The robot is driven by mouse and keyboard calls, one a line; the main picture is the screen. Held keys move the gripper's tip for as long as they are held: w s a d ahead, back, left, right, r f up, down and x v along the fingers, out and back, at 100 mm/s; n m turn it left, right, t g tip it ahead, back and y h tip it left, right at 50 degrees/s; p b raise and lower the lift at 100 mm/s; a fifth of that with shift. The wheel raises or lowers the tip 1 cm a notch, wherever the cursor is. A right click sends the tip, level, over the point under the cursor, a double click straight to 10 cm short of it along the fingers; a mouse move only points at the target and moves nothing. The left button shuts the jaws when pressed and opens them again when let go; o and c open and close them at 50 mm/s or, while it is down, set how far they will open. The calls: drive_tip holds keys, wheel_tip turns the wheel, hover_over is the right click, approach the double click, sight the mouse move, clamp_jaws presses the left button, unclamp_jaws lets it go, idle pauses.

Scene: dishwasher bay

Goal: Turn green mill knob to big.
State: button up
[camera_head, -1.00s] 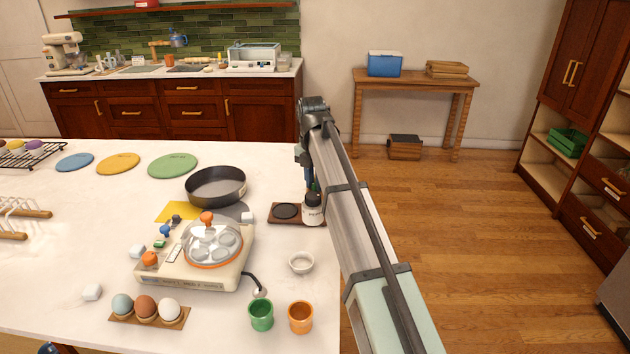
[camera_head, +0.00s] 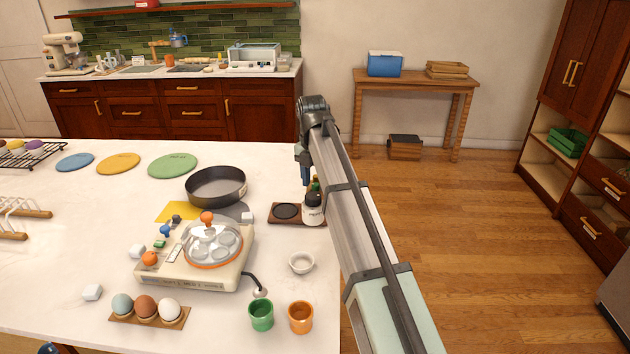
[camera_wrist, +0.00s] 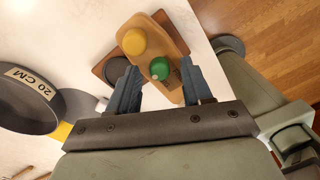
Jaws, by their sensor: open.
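The green mill knob (camera_wrist: 159,68) shows in the wrist view, on a wooden mill body (camera_wrist: 165,45) that also carries a round yellow knob (camera_wrist: 133,41). My gripper (camera_wrist: 160,70) is open, with one finger on each side of the green knob. I cannot tell whether a finger touches it. In the head view my gripper hangs over the right edge of the counter, and my arm hides most of it and the mill. I cannot read any size marking.
The white counter (camera_head: 100,205) has free room at left.

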sight(314, 184)
drive_tip(key=shift+w+a+r, duration=0.1)
drive_tip(key=shift+a+r, duration=0.05)
drive_tip(key=shift+r, duration=3.45)
drive_tip(key=w+d+f+m+h, duration=0.1)
drive_tip(key=d+f+m+h, duration=0.2)
drive_tip(key=d+f+m, duration=1)
drive_tip(key=s+d+f+m+g, duration=0.1)
drive_tip(key=s+d+f, duration=0.2)
drive_tip(key=f, duration=0.7)
drive_tip(key=s+d+f+m, duration=0.1)
drive_tip(key=s+d+f, duration=0.25)
drive_tip(key=f, duration=0.65)
drive_tip(key=s+d+f+m+g, duration=0.15)
drive_tip(key=s+f, duration=0.25)
drive_tip(key=f, duration=0.6)
drive_tip(key=s+d+f+m+g+y, duration=0.25)
drive_tip(key=s+f+m, duration=0.35)
drive_tip(key=s+f, duration=1.15)
drive_tip(key=s+f+m, duration=0.4)
drive_tip(key=s, duration=0.8)
drive_tip(key=s+f+m+g+y, duration=0.1)
drive_tip(key=s+f+m, duration=0.2)
drive_tip(key=s, duration=1)
drive_tip(key=shift+s+a+f+m+g, duration=0.25)
drive_tip(key=shift+f+m+g, duration=0.1)
drive_tip(key=shift+m, duration=0.4)
